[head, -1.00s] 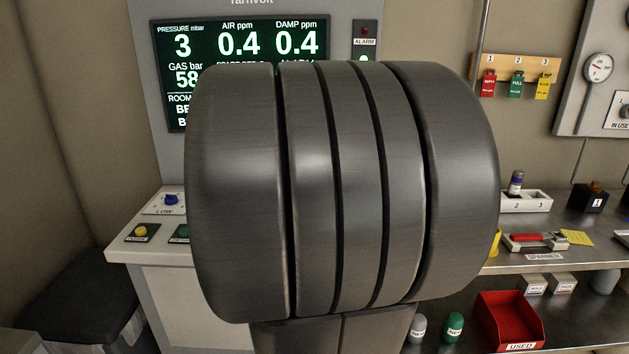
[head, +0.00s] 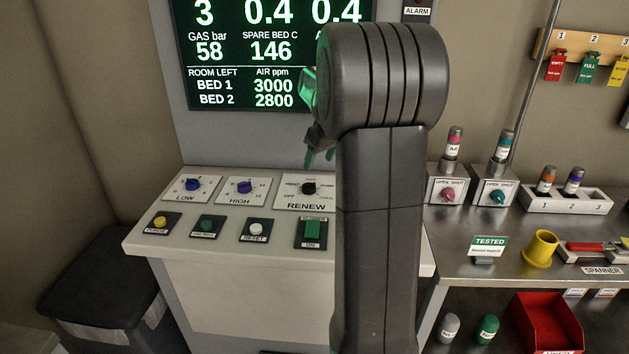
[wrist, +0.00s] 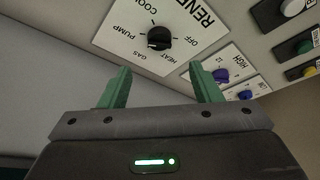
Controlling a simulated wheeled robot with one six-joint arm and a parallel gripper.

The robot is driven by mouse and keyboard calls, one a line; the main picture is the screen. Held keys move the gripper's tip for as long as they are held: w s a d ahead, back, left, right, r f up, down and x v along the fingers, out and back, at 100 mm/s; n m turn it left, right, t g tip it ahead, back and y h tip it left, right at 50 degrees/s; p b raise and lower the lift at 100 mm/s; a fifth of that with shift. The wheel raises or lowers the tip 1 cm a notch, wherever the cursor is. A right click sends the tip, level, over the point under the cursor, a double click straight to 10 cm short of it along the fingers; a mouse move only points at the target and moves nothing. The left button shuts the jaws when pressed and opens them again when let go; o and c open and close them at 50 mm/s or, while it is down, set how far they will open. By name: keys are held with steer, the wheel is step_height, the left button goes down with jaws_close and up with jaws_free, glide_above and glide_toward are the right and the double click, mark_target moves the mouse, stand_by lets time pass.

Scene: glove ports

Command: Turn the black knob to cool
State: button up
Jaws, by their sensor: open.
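The black knob (head: 309,188) sits on the white RENEW plate (head: 290,203) on the console's sloped top. In the wrist view the black knob (wrist: 159,38) shows upside down, ringed by the words OFF, COOL, PUMP, GAS and HEAT. I cannot surely tell which word its pointer faces. My gripper (wrist: 160,72) is open and empty, its two green fingers apart and short of the knob, which shows between and beyond the tips. In the head view my gripper (head: 313,125) is partly hidden by my arm, above the plate and in front of the screen.
Blue LOW (head: 192,184) and purple HIGH (head: 243,186) knobs are left of the plate. A yellow button (head: 160,222), green button (head: 206,225), white RESET button (head: 255,229) and green ON switch (head: 312,231) lie in front. A steel bench (head: 455,262) stands right.

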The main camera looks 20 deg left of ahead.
mark_target(310, 184)
steer(key=x, duration=1)
steer(key=shift+f+p, duration=0.3)
steer(key=c, duration=1)
